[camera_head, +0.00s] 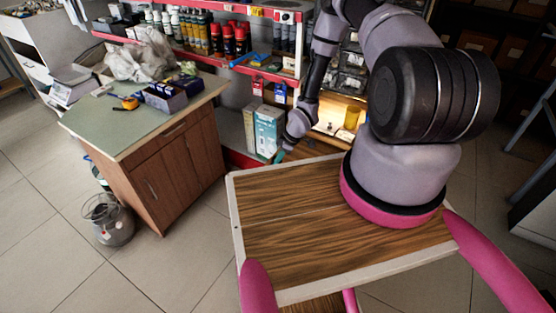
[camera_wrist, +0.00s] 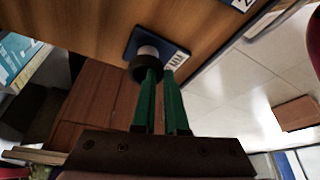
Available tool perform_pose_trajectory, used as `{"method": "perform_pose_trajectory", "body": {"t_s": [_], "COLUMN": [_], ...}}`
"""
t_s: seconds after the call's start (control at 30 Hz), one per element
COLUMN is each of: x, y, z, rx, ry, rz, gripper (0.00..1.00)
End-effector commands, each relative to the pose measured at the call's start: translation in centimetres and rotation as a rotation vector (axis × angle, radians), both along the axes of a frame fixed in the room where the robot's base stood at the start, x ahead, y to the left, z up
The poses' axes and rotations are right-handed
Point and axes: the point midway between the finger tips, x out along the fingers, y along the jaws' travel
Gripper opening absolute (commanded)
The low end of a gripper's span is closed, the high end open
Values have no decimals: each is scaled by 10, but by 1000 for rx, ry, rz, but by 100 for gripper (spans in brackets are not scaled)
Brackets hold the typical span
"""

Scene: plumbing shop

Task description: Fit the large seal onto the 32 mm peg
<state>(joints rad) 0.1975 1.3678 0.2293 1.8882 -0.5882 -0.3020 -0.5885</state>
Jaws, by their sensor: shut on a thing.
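In the wrist view my gripper (camera_wrist: 162,72) has two green fingers, close together and shut on the dark large seal (camera_wrist: 145,70). The seal lies at the fingertips, right by a pale round peg (camera_wrist: 148,51). The peg stands on a dark blue base plate (camera_wrist: 134,41) with a white label (camera_wrist: 175,60) beside it. The seal overlaps the peg's near side in this view; I cannot tell whether it is around the peg or only in front of it. The label is too small to read.
The base plate sits on a brown wooden surface (camera_wrist: 100,18), and another white label (camera_wrist: 242,4) shows at its edge. In the head view a yellow cup (camera_head: 351,118) and blue-white boxes (camera_head: 268,130) are near my arm's end. A cabinet (camera_head: 165,150) stands left.

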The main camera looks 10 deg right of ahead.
Motion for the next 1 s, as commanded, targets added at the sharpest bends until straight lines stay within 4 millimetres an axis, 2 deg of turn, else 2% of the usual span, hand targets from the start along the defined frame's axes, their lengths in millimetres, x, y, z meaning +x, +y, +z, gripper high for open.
{"method": "perform_pose_trajectory", "body": {"t_s": [0.8, 0.83, 1.0], "x": [0, 0, 0], "y": [0, 0, 0], "z": [-16, -16, -16], "rx": [0, 0, 0], "ry": [0, 0, 0], "rz": [0, 0, 0], "gripper": [0, 22, 23]}}
